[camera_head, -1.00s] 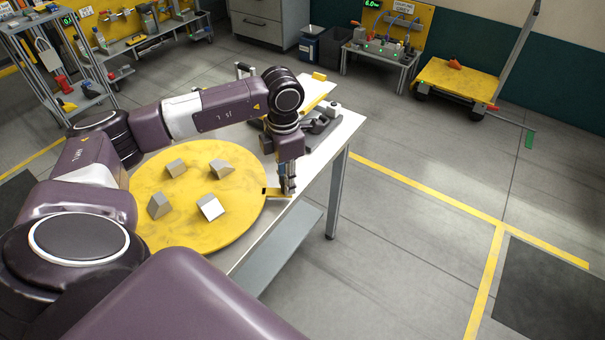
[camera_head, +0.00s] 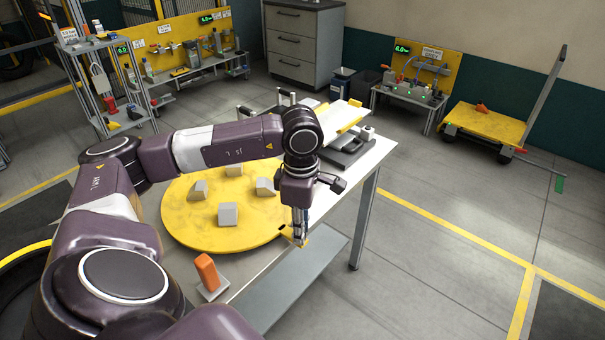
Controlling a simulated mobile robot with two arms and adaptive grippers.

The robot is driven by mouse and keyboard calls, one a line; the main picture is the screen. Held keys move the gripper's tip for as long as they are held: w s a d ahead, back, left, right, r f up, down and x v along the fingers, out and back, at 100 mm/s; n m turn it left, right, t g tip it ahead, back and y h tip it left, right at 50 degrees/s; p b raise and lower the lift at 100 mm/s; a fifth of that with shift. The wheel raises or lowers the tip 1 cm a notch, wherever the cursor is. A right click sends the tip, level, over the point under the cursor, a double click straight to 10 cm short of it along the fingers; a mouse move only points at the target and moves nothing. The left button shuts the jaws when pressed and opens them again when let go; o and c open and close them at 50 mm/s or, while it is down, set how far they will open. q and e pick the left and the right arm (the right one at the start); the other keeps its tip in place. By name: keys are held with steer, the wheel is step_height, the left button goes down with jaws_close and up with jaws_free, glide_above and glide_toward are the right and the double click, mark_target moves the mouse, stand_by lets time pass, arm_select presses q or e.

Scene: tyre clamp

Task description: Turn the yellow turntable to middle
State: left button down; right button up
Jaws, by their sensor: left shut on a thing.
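The yellow turntable (camera_head: 205,229) lies on the table, a round plate with several grey wedge-like blocks on top, one of them a front block (camera_head: 228,214). A small yellow tab handle (camera_head: 290,232) juts from its right front edge. My left gripper (camera_head: 300,238) points down at that tab and is shut on it; the fingers partly hide it. My left forearm crosses above the far side of the turntable and hides part of its rim. My right gripper is not in view.
An orange lever (camera_head: 207,271) on a small base stands at the table's near left. A dark device (camera_head: 347,150) and a white panel (camera_head: 336,116) sit at the table's far right. The floor (camera_head: 440,260) to the right is clear.

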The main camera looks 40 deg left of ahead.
arm_select(q)
steer(key=shift+r, duration=0.15)
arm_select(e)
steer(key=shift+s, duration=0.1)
arm_select(q)
steer(key=c, duration=1.7)
jaws_free()
steer(key=shift+c, duration=0.2)
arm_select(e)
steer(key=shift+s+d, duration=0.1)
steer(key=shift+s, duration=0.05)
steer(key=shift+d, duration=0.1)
arm_select(q)
step_height(320, 180, up, 12)
steer(key=shift+s, duration=0.1)
